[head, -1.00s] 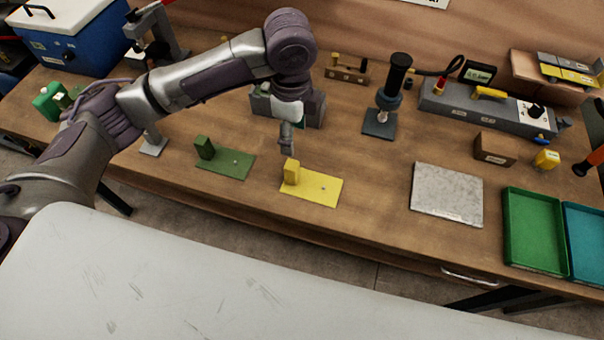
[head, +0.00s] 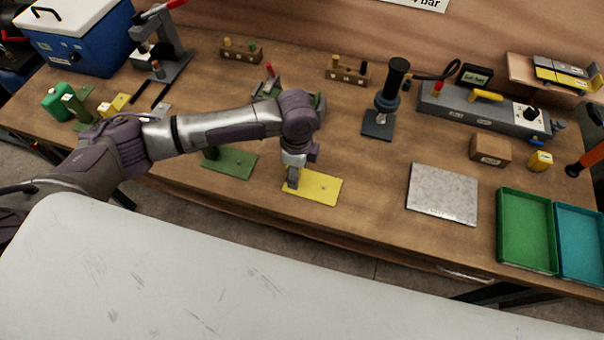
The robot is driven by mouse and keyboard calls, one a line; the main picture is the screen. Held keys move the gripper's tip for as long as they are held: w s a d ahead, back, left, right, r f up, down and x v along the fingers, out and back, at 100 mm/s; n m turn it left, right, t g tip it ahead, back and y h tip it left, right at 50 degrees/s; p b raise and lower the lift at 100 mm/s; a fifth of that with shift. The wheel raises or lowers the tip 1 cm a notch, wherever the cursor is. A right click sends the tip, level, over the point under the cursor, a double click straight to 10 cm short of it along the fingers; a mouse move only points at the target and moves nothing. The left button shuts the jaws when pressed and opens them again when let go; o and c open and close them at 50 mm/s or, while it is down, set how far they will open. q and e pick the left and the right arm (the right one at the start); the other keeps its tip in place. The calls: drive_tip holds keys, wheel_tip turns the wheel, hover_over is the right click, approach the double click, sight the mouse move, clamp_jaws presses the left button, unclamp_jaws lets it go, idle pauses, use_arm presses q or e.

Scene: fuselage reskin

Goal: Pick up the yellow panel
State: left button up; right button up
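The yellow panel (head: 318,188) lies flat on the wooden bench near its front edge, with a small dot near its middle. My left gripper (head: 292,183) points down at the panel's left end, over the upright yellow block there. The gripper and wrist hide most of that block. I cannot tell whether the fingers are closed on it. My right gripper is not in the head view.
A green panel (head: 231,163) lies just left, partly behind my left arm. A grey stone plate (head: 442,193) and green tray (head: 526,230) lie to the right. A dark upright tool (head: 388,95) stands behind. Bench between panel and plate is clear.

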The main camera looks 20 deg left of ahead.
use_arm(q)
drive_tip(key=shift+f, duration=0.2)
clamp_jaws()
drive_tip(key=shift+r, duration=0.1)
